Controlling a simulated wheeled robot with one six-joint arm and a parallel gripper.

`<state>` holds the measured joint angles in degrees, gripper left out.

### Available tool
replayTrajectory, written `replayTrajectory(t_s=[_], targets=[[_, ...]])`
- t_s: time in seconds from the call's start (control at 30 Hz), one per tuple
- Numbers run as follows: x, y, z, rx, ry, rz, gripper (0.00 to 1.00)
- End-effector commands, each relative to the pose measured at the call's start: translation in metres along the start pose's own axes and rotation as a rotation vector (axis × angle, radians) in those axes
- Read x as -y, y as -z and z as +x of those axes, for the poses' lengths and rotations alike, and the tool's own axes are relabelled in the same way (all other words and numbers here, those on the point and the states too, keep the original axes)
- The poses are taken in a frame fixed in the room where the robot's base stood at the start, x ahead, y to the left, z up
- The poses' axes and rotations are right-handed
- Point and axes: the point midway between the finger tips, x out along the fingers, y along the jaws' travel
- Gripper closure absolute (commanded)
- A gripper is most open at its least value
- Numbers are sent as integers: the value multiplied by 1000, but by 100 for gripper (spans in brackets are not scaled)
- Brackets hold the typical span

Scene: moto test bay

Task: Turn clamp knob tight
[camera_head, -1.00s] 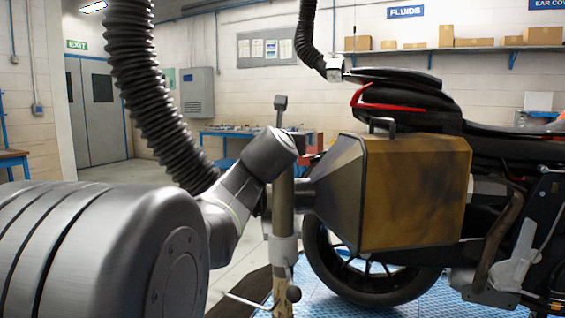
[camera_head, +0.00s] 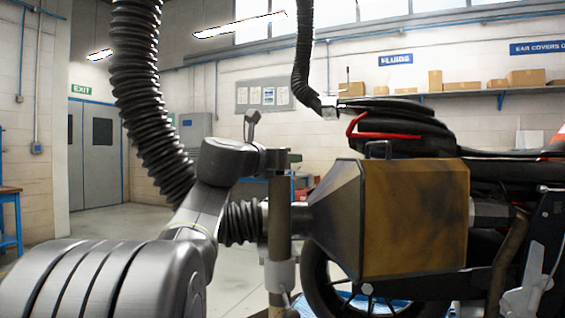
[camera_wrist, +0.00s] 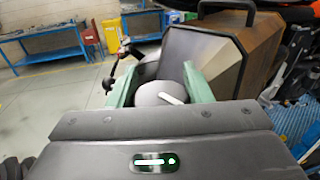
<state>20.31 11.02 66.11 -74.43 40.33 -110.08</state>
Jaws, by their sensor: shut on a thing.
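The clamp knob (camera_wrist: 148,95) looks like a grey rounded cap with a white mark in the wrist view. It sits between the two green fingers of my gripper (camera_wrist: 160,85), which are shut on it, one on each side. In the head view my gripper (camera_head: 276,160) is at the top of an upright brown post (camera_head: 279,215), left of the tan, cone-fronted exhaust box (camera_head: 415,220). The knob itself cannot be made out there. The box also shows just beyond the fingers in the wrist view (camera_wrist: 205,58).
A dark lever with red on it (camera_wrist: 122,52) stands left of the fingers. A motorcycle (camera_head: 410,130) fills the right side behind the box. A black corrugated hose (camera_head: 140,90) hangs at the left. Blue benches (camera_wrist: 50,45) and open floor lie farther off.

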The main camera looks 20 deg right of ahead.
Motion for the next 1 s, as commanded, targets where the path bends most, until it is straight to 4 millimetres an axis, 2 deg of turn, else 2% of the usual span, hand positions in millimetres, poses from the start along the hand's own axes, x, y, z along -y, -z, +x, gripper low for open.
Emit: replayTrajectory(t_s=[0.4, 1.0], targets=[[4, -4, 1, -10, 362, -6, 78], [12, -5, -4, -7, 761, -7, 78]])
